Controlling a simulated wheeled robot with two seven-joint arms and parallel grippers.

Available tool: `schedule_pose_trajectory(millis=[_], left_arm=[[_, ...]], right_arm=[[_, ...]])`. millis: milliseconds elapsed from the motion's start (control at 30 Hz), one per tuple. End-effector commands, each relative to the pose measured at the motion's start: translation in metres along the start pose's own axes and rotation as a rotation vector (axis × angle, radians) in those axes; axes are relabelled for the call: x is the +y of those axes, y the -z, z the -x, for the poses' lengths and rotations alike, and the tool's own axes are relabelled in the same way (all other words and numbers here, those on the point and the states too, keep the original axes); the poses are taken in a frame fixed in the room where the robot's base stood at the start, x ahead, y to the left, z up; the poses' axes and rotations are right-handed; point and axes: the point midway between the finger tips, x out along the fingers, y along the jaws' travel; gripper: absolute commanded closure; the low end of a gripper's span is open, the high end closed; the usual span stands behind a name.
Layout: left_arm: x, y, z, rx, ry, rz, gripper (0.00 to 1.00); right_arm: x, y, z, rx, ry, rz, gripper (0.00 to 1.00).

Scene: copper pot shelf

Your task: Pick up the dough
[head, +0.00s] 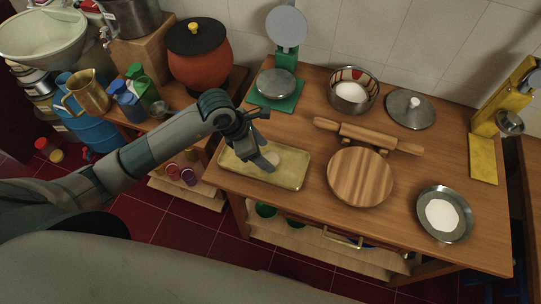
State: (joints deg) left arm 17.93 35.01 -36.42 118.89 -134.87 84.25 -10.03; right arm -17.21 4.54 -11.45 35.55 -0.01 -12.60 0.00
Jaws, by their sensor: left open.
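The dough (273,158) is a small pale round lump on a shallow brass-coloured tray (292,179) at the left front of the wooden table. My left gripper (263,160) is open over the tray, with its fingers pointing down right at the dough. The hand and a finger cover part of the dough's left side. I cannot tell whether the fingers touch it. My right gripper is not in view.
Right of the tray are a round wooden board (360,177) and a rolling pin (368,136). A green scale (275,90) stands behind. A steel bowl (353,91), a metal lid (409,109) and a plate of flour (444,214) are on the table (400,215).

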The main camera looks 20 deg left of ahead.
Motion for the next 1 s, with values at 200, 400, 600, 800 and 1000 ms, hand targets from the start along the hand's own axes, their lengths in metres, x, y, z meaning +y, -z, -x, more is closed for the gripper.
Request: schedule_pose_trajectory(millis=[200,400,600,800,1000], left_arm=[[-0.001,-0.002,-0.022,0.002,0.002,0.001,0.37],[-0.001,-0.001,-0.027,0.001,0.0,-0.001,0.37],[-0.001,-0.001,-0.026,0.001,0.001,-0.001,0.37],[-0.001,-0.001,-0.026,0.001,0.0,-0.001,0.52],[-0.001,-0.001,-0.026,0.001,0.0,-0.001,0.81]], right_arm=[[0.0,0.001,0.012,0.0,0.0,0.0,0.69],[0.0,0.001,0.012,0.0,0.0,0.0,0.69],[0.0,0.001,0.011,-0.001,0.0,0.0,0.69],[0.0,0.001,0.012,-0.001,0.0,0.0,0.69],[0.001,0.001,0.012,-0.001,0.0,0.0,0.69]])
